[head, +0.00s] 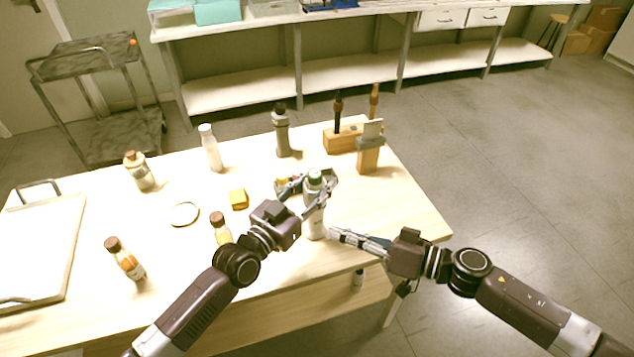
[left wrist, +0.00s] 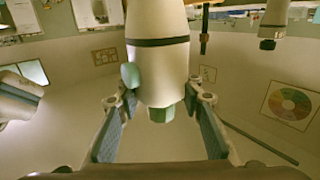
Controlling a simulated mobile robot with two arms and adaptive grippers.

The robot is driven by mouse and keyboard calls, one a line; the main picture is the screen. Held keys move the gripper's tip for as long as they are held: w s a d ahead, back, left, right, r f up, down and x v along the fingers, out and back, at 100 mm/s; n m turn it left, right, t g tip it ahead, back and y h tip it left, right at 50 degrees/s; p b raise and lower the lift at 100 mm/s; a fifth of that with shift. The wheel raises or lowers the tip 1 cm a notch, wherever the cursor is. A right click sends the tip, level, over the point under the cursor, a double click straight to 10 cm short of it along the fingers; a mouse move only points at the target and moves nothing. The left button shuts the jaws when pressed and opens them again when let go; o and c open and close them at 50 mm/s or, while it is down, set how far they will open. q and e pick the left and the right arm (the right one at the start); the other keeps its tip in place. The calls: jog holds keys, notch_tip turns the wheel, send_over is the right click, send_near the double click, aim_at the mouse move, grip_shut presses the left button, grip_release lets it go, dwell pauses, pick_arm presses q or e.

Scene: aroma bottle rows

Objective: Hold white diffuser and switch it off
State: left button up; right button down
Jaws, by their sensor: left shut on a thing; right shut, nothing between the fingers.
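The white diffuser (head: 315,222) with a green cap stands upright near the table's front right. My left gripper (head: 318,192) is shut around its upper body, below the cap. In the left wrist view the diffuser (left wrist: 158,65) appears inverted between the fingers, with a dark band, a green cap and a pale green round part on its side. My right gripper (head: 334,234) is shut and empty, its fingertips close to the diffuser's lower right side. I cannot tell whether they touch it.
A white board (head: 40,250) lies left. The right table edge is near.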

pick_arm(q)
jog(key=o, duration=1.4)
jog(key=shift+c, duration=0.2)
